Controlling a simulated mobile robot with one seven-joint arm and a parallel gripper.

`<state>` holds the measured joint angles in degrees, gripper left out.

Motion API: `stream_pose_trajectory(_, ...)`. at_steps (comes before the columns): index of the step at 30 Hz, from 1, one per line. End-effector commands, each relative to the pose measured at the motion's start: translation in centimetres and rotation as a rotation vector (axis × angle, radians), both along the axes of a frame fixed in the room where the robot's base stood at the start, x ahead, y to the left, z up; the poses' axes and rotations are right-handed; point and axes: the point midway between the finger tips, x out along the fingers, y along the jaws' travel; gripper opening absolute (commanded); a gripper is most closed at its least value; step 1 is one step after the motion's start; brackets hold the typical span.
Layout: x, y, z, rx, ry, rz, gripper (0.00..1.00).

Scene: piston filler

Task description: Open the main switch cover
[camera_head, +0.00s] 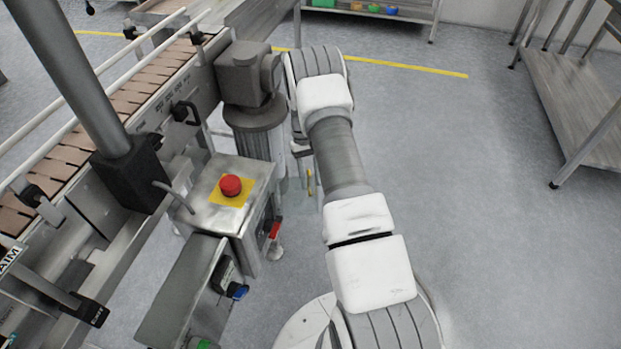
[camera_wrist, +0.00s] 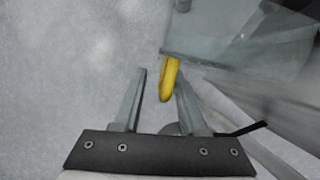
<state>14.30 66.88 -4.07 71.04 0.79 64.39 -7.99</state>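A see-through panel (camera_wrist: 235,45) with a yellow handle (camera_wrist: 170,80) appears at the upper right of the wrist view; I take it to be the main switch cover. In the head view the yellow handle (camera_head: 310,182) and the faint clear panel (camera_head: 292,188) stick out to the right of the steel control box (camera_head: 250,205). My gripper (camera_wrist: 160,75) is open. The handle's lower end lies between the two fingers in the picture, close to the right finger and apart from the left one. I cannot tell whether it touches. In the head view my arm hides most of the gripper.
The control box has a red emergency button (camera_head: 230,186) on top and a red switch (camera_head: 274,231) on its right side. A conveyor (camera_head: 150,85) runs along the left. A metal table (camera_head: 580,105) stands far right. The floor between is clear.

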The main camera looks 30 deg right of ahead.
Motion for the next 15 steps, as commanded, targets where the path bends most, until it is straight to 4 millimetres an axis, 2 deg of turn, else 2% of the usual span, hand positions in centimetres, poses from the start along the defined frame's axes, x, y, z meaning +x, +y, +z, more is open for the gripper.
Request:
stream_pose_trajectory(9,0.1,0.0,0.2,0.000,0.000,0.000,0.42)
stream_pose_trajectory(11,0.3,0.0,0.7,0.000,-0.001,0.000,0.42)
stream_pose_trajectory(15,1.1,-0.2,2.9,0.000,-0.002,0.000,0.42)
